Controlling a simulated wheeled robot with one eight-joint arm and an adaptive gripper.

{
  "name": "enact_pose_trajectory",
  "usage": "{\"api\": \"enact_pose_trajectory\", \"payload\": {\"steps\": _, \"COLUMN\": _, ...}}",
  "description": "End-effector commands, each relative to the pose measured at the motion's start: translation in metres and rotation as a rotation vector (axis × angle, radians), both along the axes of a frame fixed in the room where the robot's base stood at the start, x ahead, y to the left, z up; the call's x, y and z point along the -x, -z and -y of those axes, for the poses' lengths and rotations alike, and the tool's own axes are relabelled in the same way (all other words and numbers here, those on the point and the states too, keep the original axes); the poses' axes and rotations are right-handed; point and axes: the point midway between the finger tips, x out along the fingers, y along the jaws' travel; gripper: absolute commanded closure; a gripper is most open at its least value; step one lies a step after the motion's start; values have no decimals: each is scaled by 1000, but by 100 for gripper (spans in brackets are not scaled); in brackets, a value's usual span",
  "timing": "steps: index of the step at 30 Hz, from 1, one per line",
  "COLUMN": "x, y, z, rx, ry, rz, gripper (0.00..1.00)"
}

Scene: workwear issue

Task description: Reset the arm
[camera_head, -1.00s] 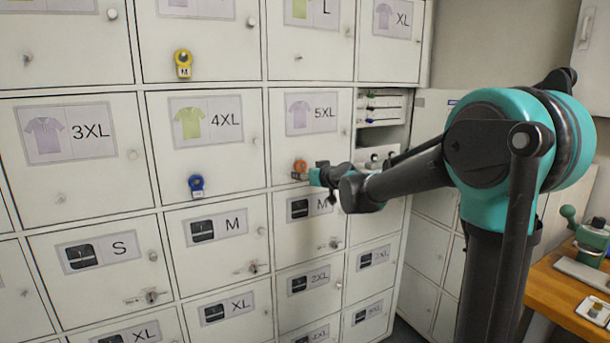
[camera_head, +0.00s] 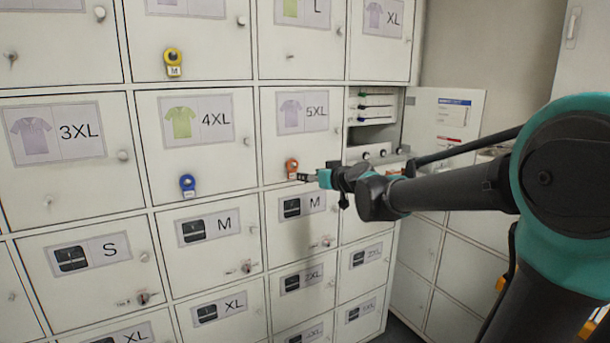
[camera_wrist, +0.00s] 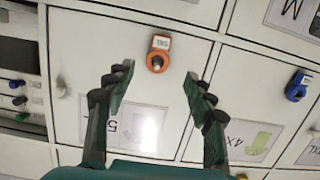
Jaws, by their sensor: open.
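My gripper (camera_head: 312,176) is at the lower part of the 5XL locker door (camera_head: 303,145), just right of an orange tag holder (camera_head: 291,168). In the wrist view my gripper (camera_wrist: 158,82) has its two fingers spread wide with nothing between them. The orange tag holder (camera_wrist: 158,55) hangs on the door beyond the fingertips, apart from both. My arm reaches in from the right of the head view.
A wall of lockers fills the left and middle. A blue tag holder (camera_head: 188,186) hangs on the 4XL door and a yellow one (camera_head: 173,62) hangs above. An open compartment with equipment (camera_head: 372,112) is right of my gripper. A labelled door (camera_head: 445,120) stands behind my arm.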

Motion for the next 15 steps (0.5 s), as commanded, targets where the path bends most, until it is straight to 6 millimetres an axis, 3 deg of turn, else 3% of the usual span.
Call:
{"api": "enact_pose_trajectory", "payload": {"steps": 6, "x": 14, "y": -3, "z": 10, "rx": 1, "ry": 1, "rz": 1, "gripper": 46}}
{"api": "enact_pose_trajectory", "payload": {"steps": 9, "x": 21, "y": 5, "z": 14, "rx": 6, "ry": -3, "rz": -18, "gripper": 46}}
{"api": "enact_pose_trajectory", "payload": {"steps": 11, "x": 30, "y": 19, "z": 20, "rx": 17, "ry": -8, "rz": -48, "gripper": 46}}
{"api": "enact_pose_trajectory", "payload": {"steps": 15, "x": 68, "y": 79, "z": 45, "rx": 64, "ry": -10, "rz": -189, "gripper": 46}}
